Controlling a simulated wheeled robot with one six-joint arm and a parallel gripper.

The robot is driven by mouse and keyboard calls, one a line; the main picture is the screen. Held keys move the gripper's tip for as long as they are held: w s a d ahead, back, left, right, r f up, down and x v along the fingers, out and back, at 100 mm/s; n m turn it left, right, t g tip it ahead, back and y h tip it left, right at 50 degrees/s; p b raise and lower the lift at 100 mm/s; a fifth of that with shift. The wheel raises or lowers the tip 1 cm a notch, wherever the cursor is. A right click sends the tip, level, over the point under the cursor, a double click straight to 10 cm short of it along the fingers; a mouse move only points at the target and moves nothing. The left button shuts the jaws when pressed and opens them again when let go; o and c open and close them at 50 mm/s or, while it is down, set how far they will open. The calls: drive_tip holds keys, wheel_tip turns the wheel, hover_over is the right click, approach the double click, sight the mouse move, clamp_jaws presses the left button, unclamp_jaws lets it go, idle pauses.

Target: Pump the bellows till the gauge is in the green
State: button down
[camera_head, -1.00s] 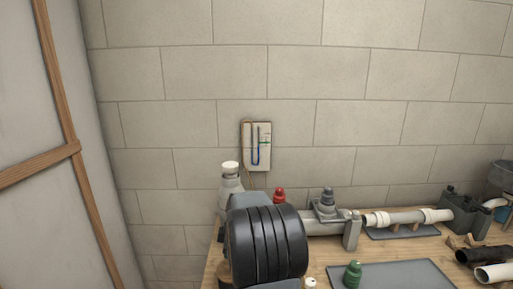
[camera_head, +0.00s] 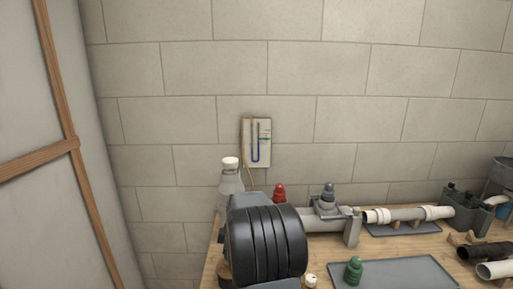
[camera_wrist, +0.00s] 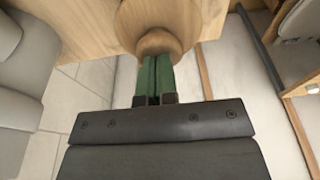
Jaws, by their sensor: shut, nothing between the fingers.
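The gauge (camera_head: 257,142) is a pale board on the wall with a U-shaped tube holding blue liquid and a small green mark at its right side. The liquid level against the mark is too small to read surely. In the wrist view a round wooden knob (camera_wrist: 155,43) stands out from a wooden board (camera_wrist: 80,22), which seems to belong to the bellows. My gripper (camera_wrist: 157,60) has its green fingers shut together, empty, with the tips at the knob's edge. Whether they touch it I cannot tell. In the head view my dark ribbed arm hides the gripper and most of the bellows.
More pipes lie at right. A pale panel (camera_head: 40,215) stands at left.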

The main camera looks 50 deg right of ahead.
drive_tip(key=shift+f+b, duration=0.7)
drive_tip(key=shift+f, duration=0.4)
drive_tip(key=shift+r, duration=0.2)
drive_tip(key=shift+r+p, duration=1.45)
drive_tip(key=shift+r, duration=0.5)
drive_tip(key=shift+f, duration=0.15)
drive_tip(key=shift+b, duration=0.4)
idle(0.4)
